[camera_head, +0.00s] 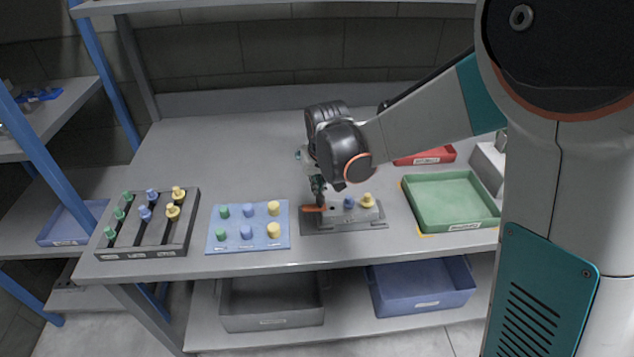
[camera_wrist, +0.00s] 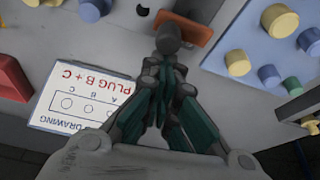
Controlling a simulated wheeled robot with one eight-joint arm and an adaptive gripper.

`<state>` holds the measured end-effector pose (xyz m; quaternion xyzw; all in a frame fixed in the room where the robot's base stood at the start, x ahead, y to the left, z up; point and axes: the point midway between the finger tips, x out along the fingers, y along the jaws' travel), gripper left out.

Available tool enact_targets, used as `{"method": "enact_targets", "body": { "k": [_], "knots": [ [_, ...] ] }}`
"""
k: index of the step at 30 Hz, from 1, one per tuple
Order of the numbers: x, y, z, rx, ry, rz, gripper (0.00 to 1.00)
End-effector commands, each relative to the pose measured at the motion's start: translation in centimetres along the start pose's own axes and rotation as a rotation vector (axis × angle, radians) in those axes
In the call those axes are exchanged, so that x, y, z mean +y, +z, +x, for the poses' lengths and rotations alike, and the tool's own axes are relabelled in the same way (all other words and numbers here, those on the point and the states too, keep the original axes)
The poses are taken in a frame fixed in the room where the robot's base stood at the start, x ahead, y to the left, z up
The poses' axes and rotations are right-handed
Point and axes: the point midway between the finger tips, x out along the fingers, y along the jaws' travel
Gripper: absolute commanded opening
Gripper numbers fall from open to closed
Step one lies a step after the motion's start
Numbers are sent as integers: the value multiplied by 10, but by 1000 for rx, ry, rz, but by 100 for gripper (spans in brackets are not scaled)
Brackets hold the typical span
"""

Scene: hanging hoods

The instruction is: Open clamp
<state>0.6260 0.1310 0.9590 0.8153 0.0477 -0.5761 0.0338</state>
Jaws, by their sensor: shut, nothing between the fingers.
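The clamp's orange bar (camera_head: 312,208) lies at the left end of a grey fixture block (camera_head: 352,217). It also shows in the wrist view (camera_wrist: 198,32), with a dark round-topped post in front of it. A blue plug (camera_head: 349,202) and a yellow plug (camera_head: 367,200) stand in the block, and a dark hole (camera_wrist: 142,10) shows between the blue plug and the orange bar. My gripper (camera_wrist: 164,62) is shut and empty, pointing down at the clamp end. Its tips are close to the dark post; I cannot tell whether they touch it.
A blue plate (camera_head: 250,243) with several plugs lies left of the fixture, and a black rack (camera_head: 150,250) farther left. A green tray (camera_head: 450,221) and a red tray (camera_head: 432,159) stand to the right. A card reading "PLUG B + C" (camera_wrist: 82,100) lies beside the fixture.

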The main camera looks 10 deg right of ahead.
Motion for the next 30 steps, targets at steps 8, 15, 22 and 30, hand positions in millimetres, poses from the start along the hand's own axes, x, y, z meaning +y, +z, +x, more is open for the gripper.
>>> {"method": "enact_targets", "body": {
  "k": [8, 15, 22, 30],
  "knots": [
    [1, 1, -1, 0, 14, 38, 0],
    [2, 3, -1, 0, 28, 78, 0],
    [4, 5, -2, 0, 52, 144, 0],
    [6, 12, -5, -1, 116, 325, 0]
  ]
}}
